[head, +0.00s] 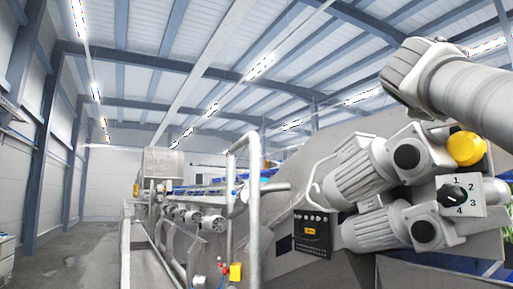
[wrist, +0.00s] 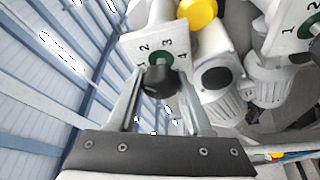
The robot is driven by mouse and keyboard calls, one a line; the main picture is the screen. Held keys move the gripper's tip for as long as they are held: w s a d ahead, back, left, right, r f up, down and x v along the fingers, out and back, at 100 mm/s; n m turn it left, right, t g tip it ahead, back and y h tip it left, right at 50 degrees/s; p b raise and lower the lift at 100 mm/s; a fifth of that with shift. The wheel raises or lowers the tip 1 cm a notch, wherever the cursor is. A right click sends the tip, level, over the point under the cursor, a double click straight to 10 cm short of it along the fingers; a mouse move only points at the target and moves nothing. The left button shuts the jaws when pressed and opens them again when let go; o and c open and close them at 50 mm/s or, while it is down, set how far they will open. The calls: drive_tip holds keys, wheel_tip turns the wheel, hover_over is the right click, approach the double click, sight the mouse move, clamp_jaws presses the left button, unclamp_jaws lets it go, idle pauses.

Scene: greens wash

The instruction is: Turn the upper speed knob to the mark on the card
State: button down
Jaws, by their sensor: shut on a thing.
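In the wrist view, my gripper (wrist: 160,100) is closed around a black knob (wrist: 159,82), one finger on each side. The knob sits on a white dial plate (wrist: 129,49) with a green ring and the figures 1 to 4. The knob's pointer cannot be made out. The gripper does not show in the head view. A second numbered dial plate (wrist: 290,32) is at the right edge of the wrist view. In the head view, a numbered plate (head: 479,209) carries a black knob (head: 454,195). A dark panel (head: 312,247) with an orange label hangs left; I cannot tell whether it is the card.
A yellow round part (head: 466,148) is above the plate in the head view and beside the gripped dial in the wrist view. Grey motors (head: 365,180) crowd this area. A pale pipe frame (head: 255,200) stands left of them. Open floor (head: 75,265) lies far left.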

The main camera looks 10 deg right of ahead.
drive_tip(key=n, duration=0.2)
drive_tip(key=n+g+y, duration=0.1)
drive_tip(key=n, duration=0.2)
drive_tip(key=shift+y, duration=0.3)
drive_tip(key=shift+f+n+g+y, duration=0.15)
drive_tip(key=shift+n+g, duration=0.25)
drive_tip(key=shift+n, duration=0.45)
drive_tip(key=shift+r+n+g+y, duration=0.15)
drive_tip(key=shift+n+g, duration=0.25)
drive_tip(key=shift+n, duration=0.45)
drive_tip(key=shift+f, duration=0.1)
drive_tip(key=shift+c, duration=1.6)
unclamp_jaws()
drive_tip(key=v, duration=1.7)
drive_tip(key=shift+a, duration=0.15)
drive_tip(key=shift+s, duration=0.15)
